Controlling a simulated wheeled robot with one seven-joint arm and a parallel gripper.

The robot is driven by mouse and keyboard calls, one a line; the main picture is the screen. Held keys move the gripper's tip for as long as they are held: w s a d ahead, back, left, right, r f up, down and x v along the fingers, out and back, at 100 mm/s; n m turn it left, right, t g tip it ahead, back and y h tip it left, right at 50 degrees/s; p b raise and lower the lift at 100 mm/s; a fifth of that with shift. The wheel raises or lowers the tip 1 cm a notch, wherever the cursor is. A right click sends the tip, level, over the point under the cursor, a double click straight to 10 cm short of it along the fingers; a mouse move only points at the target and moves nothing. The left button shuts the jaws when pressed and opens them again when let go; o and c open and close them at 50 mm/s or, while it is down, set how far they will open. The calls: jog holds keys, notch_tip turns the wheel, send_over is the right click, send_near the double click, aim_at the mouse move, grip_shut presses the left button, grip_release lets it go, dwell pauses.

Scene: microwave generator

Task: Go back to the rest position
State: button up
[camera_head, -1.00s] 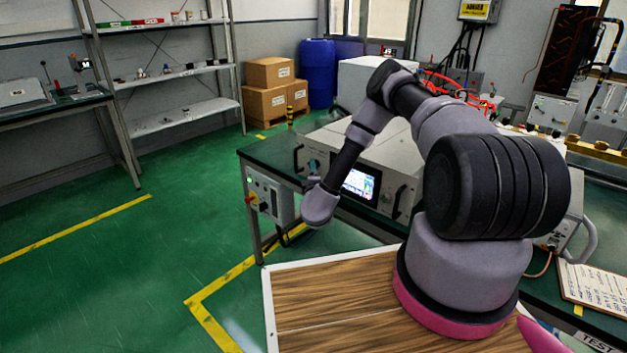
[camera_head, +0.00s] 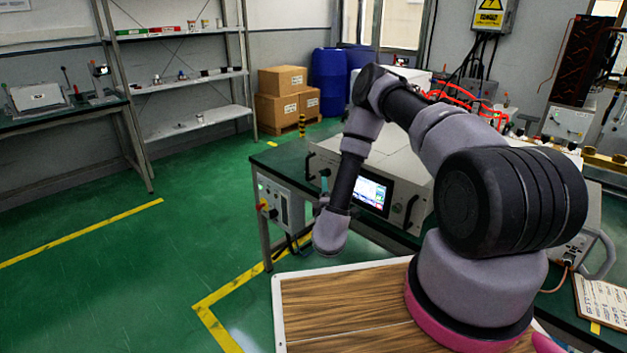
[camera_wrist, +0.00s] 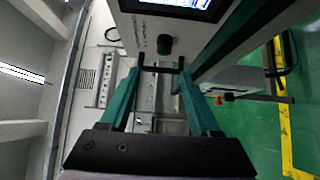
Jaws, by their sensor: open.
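My gripper (camera_wrist: 160,68) shows in the wrist view with its two teal fingers spread apart and nothing held between them. In the wrist view it is in front of the generator's panel, close below a dark teal knob (camera_wrist: 164,45); I cannot tell whether it touches anything. In the head view my grey and black arm bends down to the left, its wrist end in front of the generator (camera_head: 405,165) with the lit screen.
The generator stands on a green-topped bench (camera_head: 283,158). A control box (camera_head: 281,203) with a red knob hangs at the bench's left end. A clipboard (camera_head: 598,300) lies at the right. The green floor (camera_head: 110,285) at left is clear. Boxes (camera_head: 283,80) and blue barrels (camera_head: 328,76) stand behind.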

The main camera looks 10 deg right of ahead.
jog(key=w+a+r+n+y, duration=0.1)
jog(key=a+r+n+y, duration=0.35)
jog(key=r, duration=0.35)
jog(key=w+a+r+n+t+y, duration=0.1)
jog(key=a+r+n+y, duration=0.25)
jog(key=r+y, duration=0.35)
jog(key=w+a+r+n+y, duration=0.1)
jog(key=a+r+n+y, duration=0.25)
jog(key=r, duration=0.55)
jog(key=s+a+r+n+g+y, duration=0.3)
jog(key=s+r+n+g+y, duration=0.3)
jog(key=n, duration=0.3)
jog(key=s+a+r+n+g+y, duration=0.3)
jog(key=s+r+n+g, duration=0.3)
jog(key=r+n+g, duration=0.3)
jog(key=s+d+r+n+g+h, duration=0.1)
jog(key=s+d+n+g+h, duration=0.2)
jog(key=s+n+h, duration=0.35)
jog(key=s+d+n+g+h, duration=0.2)
jog(key=s+n+g+h, duration=0.1)
jog(key=s+n, duration=0.6)
jog(key=s+d+r+n+t+h, duration=0.2)
jog(key=d+n+t+h, duration=0.1)
jog(key=d, duration=0.6)
jog(key=s+d+r+n+t+h, duration=0.2)
jog(key=d+t+h, duration=0.4)
jog(key=d, duration=0.4)
jog(key=shift+s+d+r+n+h, duration=0.15)
jog(key=shift+s+r+n+h, duration=0.2)
jog(key=shift+r+n+h, duration=0.2)
